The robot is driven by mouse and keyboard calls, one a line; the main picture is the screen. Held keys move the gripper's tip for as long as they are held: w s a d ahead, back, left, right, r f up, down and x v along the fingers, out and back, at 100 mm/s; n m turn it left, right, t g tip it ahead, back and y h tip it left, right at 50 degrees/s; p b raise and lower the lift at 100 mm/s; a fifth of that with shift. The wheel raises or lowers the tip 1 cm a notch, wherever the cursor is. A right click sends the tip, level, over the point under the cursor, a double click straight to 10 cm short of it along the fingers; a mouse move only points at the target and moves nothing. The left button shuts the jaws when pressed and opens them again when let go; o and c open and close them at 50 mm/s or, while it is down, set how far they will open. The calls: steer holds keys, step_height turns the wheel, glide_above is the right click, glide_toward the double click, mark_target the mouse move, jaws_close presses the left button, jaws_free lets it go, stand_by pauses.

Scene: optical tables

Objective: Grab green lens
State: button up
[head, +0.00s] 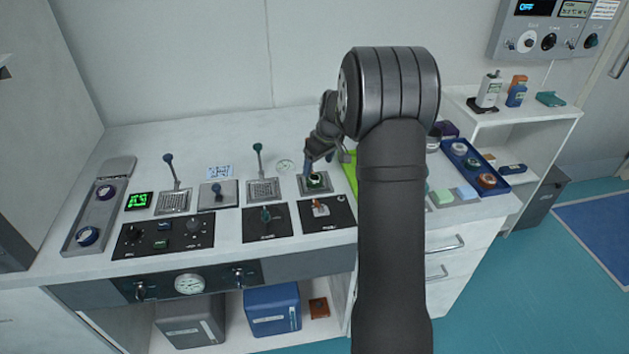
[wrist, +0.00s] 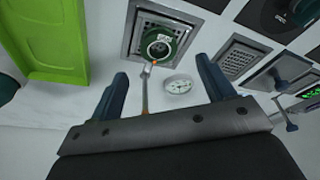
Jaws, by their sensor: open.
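The green lens (head: 317,181) is a dark round piece with a green rim on a square metal plate (head: 304,188), near the middle of the bench. In the wrist view the green lens (wrist: 157,44) shows at the top, ahead of the fingers. My gripper (head: 317,158) is above and close to the lens in the head view. In the wrist view my gripper (wrist: 160,80) has its two blue fingers wide apart with nothing held. The lens lies beyond the fingertips, not between them. A thin rod with an orange tip shows just below the lens.
Levers (head: 258,162) stand on plates to the left. A lime-green panel (head: 350,169) lies just right of the lens, and shows in the wrist view (wrist: 45,40). A blue tray (head: 508,186) with round pieces is farther right.

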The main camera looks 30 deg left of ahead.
mark_target(315, 177)
steer(key=shift+x, duration=3.05)
steer(key=shift+d, duration=0.1)
steer(key=c, duration=1.2)
steer(key=shift+r, duration=0.1)
